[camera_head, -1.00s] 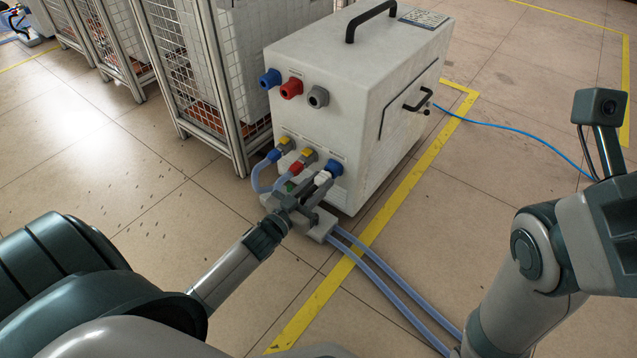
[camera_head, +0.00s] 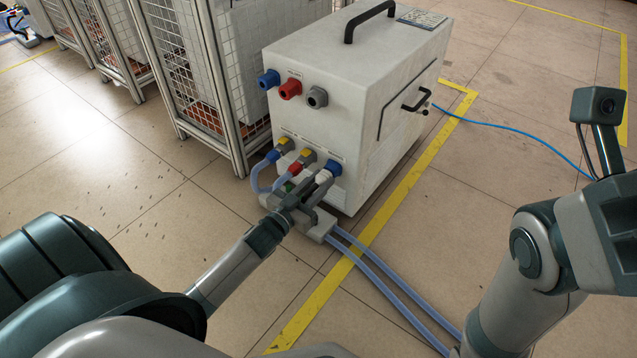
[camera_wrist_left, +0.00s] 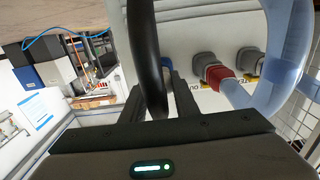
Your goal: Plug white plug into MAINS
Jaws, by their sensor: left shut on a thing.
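The white plug (camera_head: 323,177) is in my left gripper (camera_head: 312,190), low on the near face of the white machine. The gripper is shut on it and partly covers it. The plug's front is right at the blue socket (camera_head: 334,167), the lower right one of the face. I cannot tell whether it is inside or only touching. The label above the socket is too small to read. In the left wrist view, the gripper fingers (camera_wrist_left: 158,98) reach toward the machine face, and a black cable crosses in front, hiding the plug.
The white machine (camera_head: 390,85) has a blue, a red and a grey connector up high. Beside the plug, a red hose connector (camera_head: 296,168) and a blue one (camera_head: 274,156) carry looped hoses. Wire cages (camera_head: 205,85) stand behind left. Floor to the left is clear.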

